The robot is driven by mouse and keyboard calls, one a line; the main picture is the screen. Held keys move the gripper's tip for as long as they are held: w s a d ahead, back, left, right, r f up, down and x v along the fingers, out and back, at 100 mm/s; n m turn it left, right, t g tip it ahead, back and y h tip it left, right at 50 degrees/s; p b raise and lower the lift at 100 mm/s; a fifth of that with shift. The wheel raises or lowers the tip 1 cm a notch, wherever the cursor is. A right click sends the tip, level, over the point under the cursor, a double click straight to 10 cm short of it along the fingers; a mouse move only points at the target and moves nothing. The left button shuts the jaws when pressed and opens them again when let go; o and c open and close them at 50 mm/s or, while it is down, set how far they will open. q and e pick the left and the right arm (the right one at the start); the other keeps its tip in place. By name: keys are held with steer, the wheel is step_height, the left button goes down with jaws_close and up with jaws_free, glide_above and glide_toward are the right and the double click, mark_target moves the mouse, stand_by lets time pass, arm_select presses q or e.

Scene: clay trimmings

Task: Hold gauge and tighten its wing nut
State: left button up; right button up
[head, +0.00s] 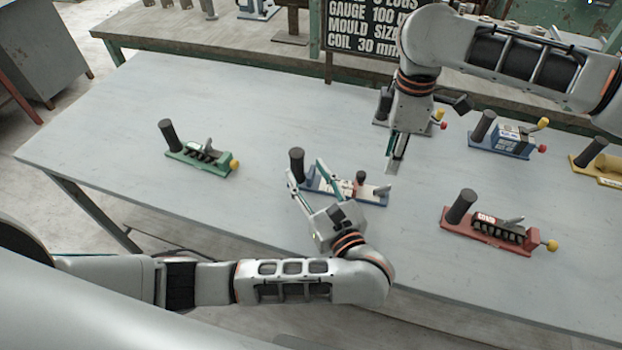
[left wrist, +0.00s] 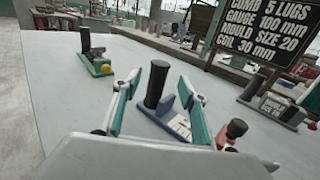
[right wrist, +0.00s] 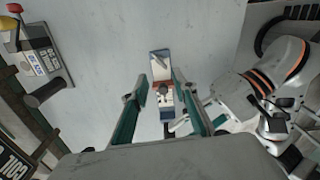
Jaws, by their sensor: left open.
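My left gripper (head: 309,180) is open at the handle's near side. In the left wrist view the handle (left wrist: 157,84) shows between the spread fingers, with no visible grip. The knob (left wrist: 236,128) shows at right there. My right gripper (head: 395,168) is open and points down above the gauge's right end. In the right wrist view the gauge (right wrist: 160,66) shows between its fingers.
A green tool (head: 200,158) lies left, a red one (head: 488,234) right. Blue (head: 505,142) and yellow (head: 600,168) tools and a partly hidden grey one (head: 385,121) lie farther back. A lettered sign (head: 365,40) stands behind. The table's left part is mostly clear.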

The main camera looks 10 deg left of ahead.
mark_target(387, 186)
arm_select(q)
steer(key=shift+x, duration=3.15)
steer(key=shift+c, duration=0.4)
jaws_close()
arm_select(e)
steer(key=shift+c, duration=0.7)
steer(key=f+n, duration=0.2)
steer(key=f, duration=0.1)
steer(key=f+n, duration=0.2)
steer(key=f, duration=0.1)
steer(key=d+f+n, duration=0.1)
steer(key=f+n, duration=0.1)
steer(key=f, duration=0.2)
steer(key=shift+w, duration=0.35)
